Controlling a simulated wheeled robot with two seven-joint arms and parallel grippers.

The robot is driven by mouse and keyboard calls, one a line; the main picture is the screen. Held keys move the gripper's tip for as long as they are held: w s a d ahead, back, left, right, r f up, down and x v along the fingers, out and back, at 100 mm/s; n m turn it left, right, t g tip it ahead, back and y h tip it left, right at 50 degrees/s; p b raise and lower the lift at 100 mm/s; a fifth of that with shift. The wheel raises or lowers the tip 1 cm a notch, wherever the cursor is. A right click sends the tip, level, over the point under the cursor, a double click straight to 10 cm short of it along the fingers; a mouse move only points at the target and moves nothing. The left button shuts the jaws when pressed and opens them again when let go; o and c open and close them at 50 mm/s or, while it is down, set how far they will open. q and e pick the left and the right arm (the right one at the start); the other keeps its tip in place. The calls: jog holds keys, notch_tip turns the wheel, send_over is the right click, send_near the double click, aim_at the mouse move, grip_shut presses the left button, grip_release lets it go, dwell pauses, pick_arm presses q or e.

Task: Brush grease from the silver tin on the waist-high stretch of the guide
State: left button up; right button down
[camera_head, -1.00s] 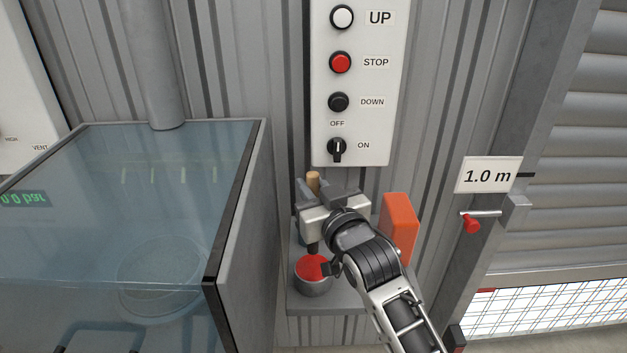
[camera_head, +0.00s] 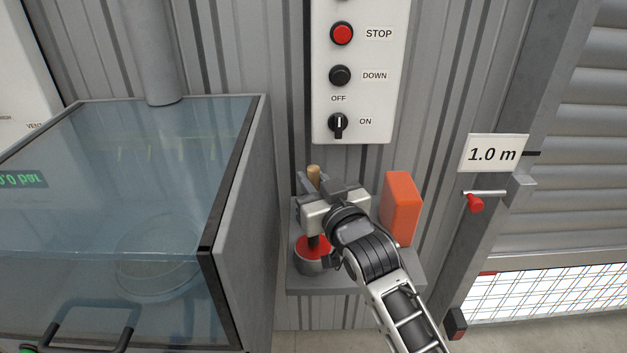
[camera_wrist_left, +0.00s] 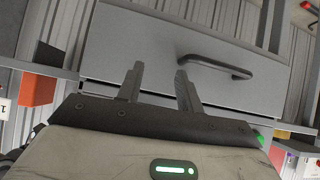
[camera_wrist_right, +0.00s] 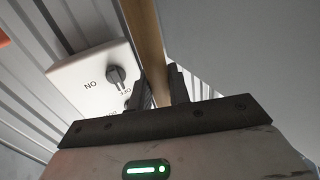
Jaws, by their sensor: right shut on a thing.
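My right gripper (camera_head: 322,208) is shut on an upright brush. The brush's wooden handle (camera_head: 313,176) sticks up above the jaws, and the handle (camera_wrist_right: 148,40) also shows between the fingers (camera_wrist_right: 160,88) in the right wrist view. The brush's dark lower end (camera_head: 319,243) reaches down to the red grease in the silver tin (camera_head: 313,264); how deep it sits is unclear. The guide (camera_head: 525,125) is the grey upright beside the shutter, with a "1.0 m" sign (camera_head: 493,154). My left gripper (camera_wrist_left: 160,84) is open and empty, facing a grey front with a dark handle.
The tin stands on a small grey shelf (camera_head: 350,280) with an orange block (camera_head: 401,208) at its right. A glass-topped cabinet (camera_head: 130,200) is close on the left. A switch panel (camera_head: 351,110) hangs above. A red-handled pin (camera_head: 475,202) juts out by the guide.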

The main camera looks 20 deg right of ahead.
aim_at(313, 168)
pick_arm(q)
jog(key=shift+a+f+b, duration=0.1)
jog(key=shift+f+b, duration=0.2)
jog(key=shift+f, duration=0.05)
pick_arm(e)
jog(key=shift+f, duration=0.55)
dwell(0.6)
